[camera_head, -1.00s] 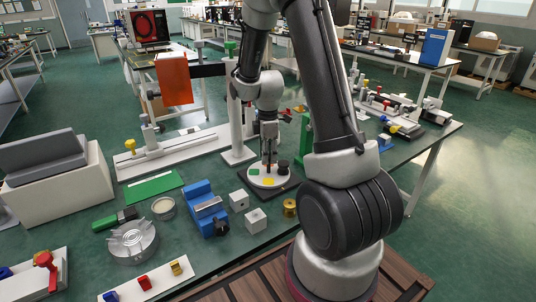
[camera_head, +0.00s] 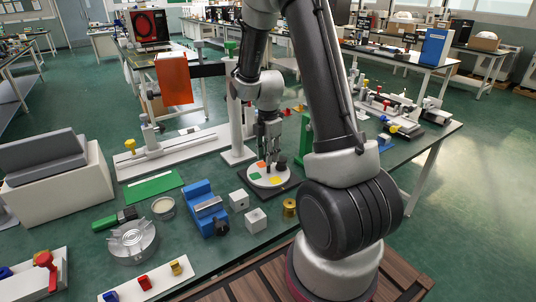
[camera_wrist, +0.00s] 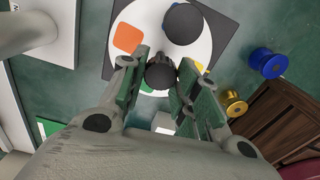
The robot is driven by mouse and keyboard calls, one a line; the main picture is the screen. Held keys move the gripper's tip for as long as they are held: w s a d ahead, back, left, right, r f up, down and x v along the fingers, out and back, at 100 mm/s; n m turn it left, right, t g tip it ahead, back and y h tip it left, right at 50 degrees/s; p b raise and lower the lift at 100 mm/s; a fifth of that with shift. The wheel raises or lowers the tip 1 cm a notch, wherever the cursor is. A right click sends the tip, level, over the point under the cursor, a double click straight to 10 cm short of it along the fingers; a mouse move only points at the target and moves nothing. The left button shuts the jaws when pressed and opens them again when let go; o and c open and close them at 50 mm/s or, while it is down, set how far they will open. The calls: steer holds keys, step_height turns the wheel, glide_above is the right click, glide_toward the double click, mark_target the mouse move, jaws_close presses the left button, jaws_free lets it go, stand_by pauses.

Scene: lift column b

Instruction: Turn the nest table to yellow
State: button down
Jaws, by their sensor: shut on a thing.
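The nest table is a white round disc (camera_head: 266,183) with colour patches on a dark square base. In the head view its orange patch (camera_head: 261,164) is at the back left, its green patch (camera_head: 255,176) at the left and its yellow patch (camera_head: 276,180) at the front right. My gripper (camera_head: 268,158) is above the disc, pointing down. In the wrist view my gripper (camera_wrist: 160,78) is shut on a round black knob (camera_wrist: 160,73). The orange patch (camera_wrist: 128,38) shows clearly there; the fingers partly hide green and yellow.
A black cylinder (camera_wrist: 183,24) stands on the disc beside the knob. A green post (camera_head: 305,138) stands close to the right. White blocks (camera_head: 255,220), a brass spool (camera_head: 289,207) and a blue vise (camera_head: 205,207) are in front and left.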

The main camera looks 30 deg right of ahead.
steer(key=shift+n, duration=0.7)
steer(key=c, duration=1.1)
jaws_free()
steer(key=shift+o, duration=0.2)
step_height(320, 180, up, 12)
